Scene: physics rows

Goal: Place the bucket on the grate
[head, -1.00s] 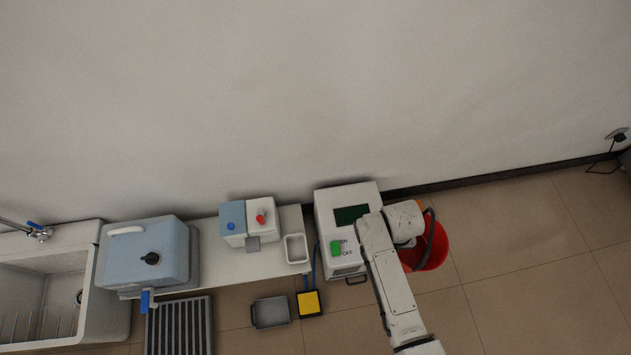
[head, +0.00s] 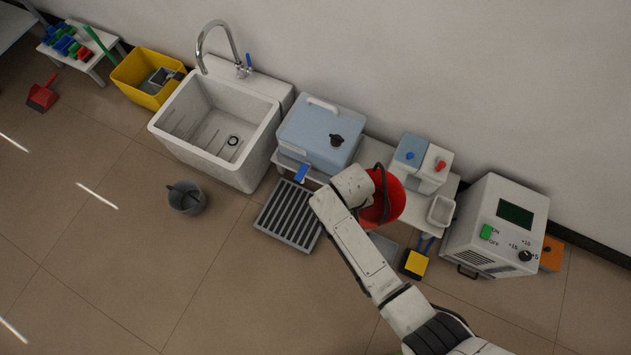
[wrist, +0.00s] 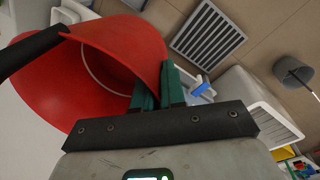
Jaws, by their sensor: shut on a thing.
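The red bucket (head: 386,199) hangs from my gripper in front of the low white bench. In the wrist view the bucket (wrist: 95,75) is tilted, its open mouth showing and its dark handle at the left. My gripper (wrist: 158,88) has its green fingers shut on the bucket's rim. The grate (head: 289,214) is a grey slatted panel on the floor, left of the bucket in the head view. It also shows in the wrist view (wrist: 208,35), apart from the bucket. Nothing stands on the grate. The fingertips are hidden in the head view.
A grey bucket (head: 186,197) stands on the floor. A yellow-topped item (head: 416,264) and a white machine (head: 494,228) are at the right.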

